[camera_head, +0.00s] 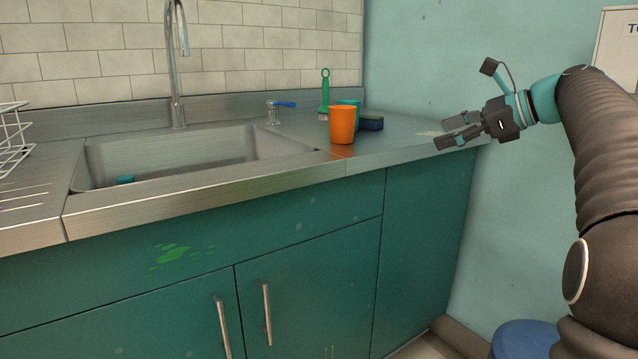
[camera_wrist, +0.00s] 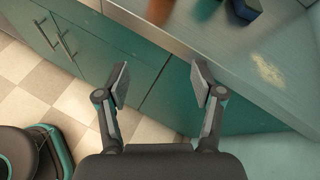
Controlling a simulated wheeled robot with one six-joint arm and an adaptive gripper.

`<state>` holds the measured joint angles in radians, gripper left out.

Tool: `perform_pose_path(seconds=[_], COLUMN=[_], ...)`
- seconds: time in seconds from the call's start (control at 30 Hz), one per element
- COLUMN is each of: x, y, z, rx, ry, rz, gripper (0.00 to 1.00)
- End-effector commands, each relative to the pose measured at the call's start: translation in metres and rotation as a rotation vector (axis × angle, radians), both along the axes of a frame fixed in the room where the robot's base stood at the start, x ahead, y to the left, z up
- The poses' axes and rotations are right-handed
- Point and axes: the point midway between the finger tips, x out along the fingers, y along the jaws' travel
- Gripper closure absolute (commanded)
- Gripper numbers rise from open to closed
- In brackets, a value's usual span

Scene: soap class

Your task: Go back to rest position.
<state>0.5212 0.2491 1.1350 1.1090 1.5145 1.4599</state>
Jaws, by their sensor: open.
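My gripper (camera_head: 448,131) is at the right in the head view, beside the right end of the steel counter (camera_head: 400,150). It is open and nothing is between its fingers. In the wrist view my gripper (camera_wrist: 160,88) shows two spread fingers above the counter's front edge and the green cabinet (camera_wrist: 180,100) below. An orange cup (camera_head: 342,125) stands upright on the counter, left of my gripper and apart from it.
A teal cup (camera_head: 353,103), a green brush (camera_head: 324,95) and a dark blue sponge (camera_head: 371,122) are behind the orange cup. A sink (camera_head: 200,152) with a tap (camera_head: 175,60) lies left. A pale smear (camera_head: 430,133) marks the counter. A blue round object (camera_head: 525,338) stands on the floor.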

Motion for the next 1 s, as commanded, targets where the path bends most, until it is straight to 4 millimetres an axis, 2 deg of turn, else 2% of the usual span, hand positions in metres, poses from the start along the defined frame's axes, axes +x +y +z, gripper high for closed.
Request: perform_pose_path(seconds=[0.2,0.27,0.37,0.47,0.6,0.8,1.0], x=[0.008,0.004,-0.013,-0.042,-0.093,-0.172,-0.245], y=[-0.021,-0.027,-0.03,-0.022,-0.005,0.023,0.046], z=[-0.059,-0.081,-0.12,-0.157,-0.198,-0.242,-0.275], rx=[-0.215,-0.307,-0.505,-0.721,-0.99,-1.284,-1.478], ry=[-0.068,-0.09,-0.128,-0.171,-0.232,-0.326,-0.417], rz=[0.032,0.055,0.138,0.275,0.513,0.871,1.165], gripper=[0.33,0.33,0.33,0.33,0.33,0.33,0.33])
